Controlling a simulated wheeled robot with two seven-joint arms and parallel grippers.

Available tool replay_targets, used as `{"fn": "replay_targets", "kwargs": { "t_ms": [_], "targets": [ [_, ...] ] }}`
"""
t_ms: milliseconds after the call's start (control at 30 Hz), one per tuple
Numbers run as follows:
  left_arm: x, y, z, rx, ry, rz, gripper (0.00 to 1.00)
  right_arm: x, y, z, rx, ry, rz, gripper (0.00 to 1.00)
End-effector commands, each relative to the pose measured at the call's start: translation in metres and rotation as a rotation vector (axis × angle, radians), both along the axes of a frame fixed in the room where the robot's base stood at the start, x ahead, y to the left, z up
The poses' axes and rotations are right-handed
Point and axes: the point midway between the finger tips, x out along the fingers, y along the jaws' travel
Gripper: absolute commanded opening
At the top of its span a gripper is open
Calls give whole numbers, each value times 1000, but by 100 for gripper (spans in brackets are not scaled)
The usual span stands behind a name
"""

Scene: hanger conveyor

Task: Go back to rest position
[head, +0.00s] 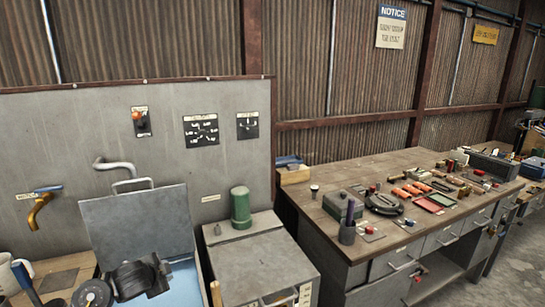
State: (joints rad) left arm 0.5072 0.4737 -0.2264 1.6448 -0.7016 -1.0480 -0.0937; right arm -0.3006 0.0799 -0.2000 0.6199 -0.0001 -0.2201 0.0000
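Neither of my grippers shows clearly in the head view. A black, rounded piece of equipment (137,276) sits at the bottom left in front of an upright grey metal panel (135,222); I cannot tell exactly what it is. No hanger or conveyor is visible.
A long workbench (340,176) with several tools on top stands at the right. A grey cabinet (255,262) carries a green cylinder (240,208). A grey wall panel (75,125) with switches and a yellow tap (39,210) fills the left. Open floor (485,280) shows at lower right.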

Motion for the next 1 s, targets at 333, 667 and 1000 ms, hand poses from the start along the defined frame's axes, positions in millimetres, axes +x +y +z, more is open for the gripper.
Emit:
{"fn": "replay_targets", "kwargs": {
  "t_ms": [333, 667, 1000],
  "targets": [
    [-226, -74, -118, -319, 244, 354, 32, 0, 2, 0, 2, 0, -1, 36],
    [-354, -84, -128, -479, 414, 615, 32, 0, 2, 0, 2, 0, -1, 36],
    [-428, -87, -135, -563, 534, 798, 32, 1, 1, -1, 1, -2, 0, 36]
  ]
}}
